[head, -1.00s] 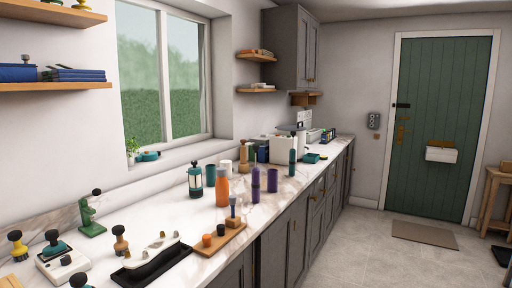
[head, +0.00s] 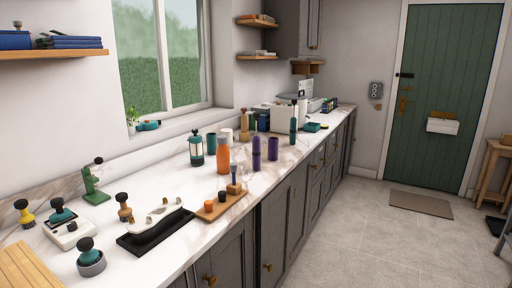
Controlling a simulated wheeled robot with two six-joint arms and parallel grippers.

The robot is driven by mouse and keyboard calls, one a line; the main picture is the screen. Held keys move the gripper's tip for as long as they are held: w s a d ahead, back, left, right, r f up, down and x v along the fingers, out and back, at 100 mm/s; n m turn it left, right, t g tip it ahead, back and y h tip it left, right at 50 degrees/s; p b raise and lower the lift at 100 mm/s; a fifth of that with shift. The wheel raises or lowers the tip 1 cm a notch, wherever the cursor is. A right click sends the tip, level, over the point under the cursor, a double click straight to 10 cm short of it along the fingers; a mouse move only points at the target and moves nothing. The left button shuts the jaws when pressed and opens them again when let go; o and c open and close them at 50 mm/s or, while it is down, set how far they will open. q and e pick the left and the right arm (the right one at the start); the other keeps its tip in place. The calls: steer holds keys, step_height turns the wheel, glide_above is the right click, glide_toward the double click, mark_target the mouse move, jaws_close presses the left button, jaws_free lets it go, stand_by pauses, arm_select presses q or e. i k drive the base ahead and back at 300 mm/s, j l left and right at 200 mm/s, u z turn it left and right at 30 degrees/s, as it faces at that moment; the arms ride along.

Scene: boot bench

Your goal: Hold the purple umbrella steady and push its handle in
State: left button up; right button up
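Two upright purple cylinders stand side by side on the counter in the head view, a left one (head: 256,153) and a right one (head: 273,149). Neither of my grippers is in view.
An orange bottle (head: 223,156) and a teal lantern-like thing (head: 196,150) stand left of the purple cylinders. Nearer are a wooden board (head: 223,207), a black tray (head: 153,236) and several knobbed tools.

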mark_target(256, 116)
steer(key=u, duration=0.6)
steer(key=i+l+u, duration=0.25)
steer(key=l+u, duration=0.2)
steer(key=l, duration=0.15)
steer(key=i+l+u, duration=0.25)
steer(key=l+u, duration=0.2)
steer(key=l, duration=0.25)
steer(key=i+l+u, duration=0.1)
steer(key=l+u, duration=0.15)
steer(key=l, duration=0.1)
